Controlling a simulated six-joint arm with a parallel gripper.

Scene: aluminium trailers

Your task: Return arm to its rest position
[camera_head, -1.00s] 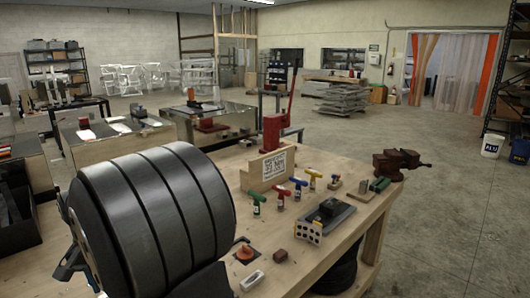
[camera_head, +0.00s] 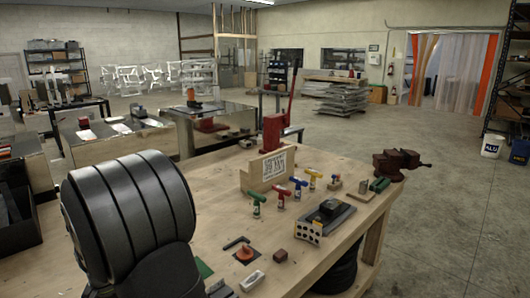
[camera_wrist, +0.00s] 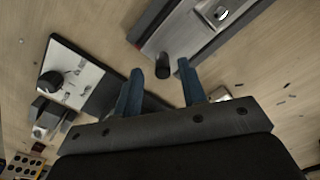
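My gripper (camera_wrist: 160,72) shows in the wrist view with its two blue-grey fingers spread apart. The gap between them is empty; a small dark cylinder (camera_wrist: 162,66) shows beyond the fingertips, apart from them. In the head view my large black arm link fills the lower left and hides most of the gripper and the bench behind it. The wooden workbench (camera_head: 340,222) lies below and to the right of the arm.
T-handled tools (camera_head: 279,193) stand in a row on the bench, near a red press (camera_head: 273,135) and a vise (camera_head: 398,163). A dark plate (camera_head: 335,218), a spotted block (camera_head: 307,232) and an orange knob (camera_head: 244,253) lie in front.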

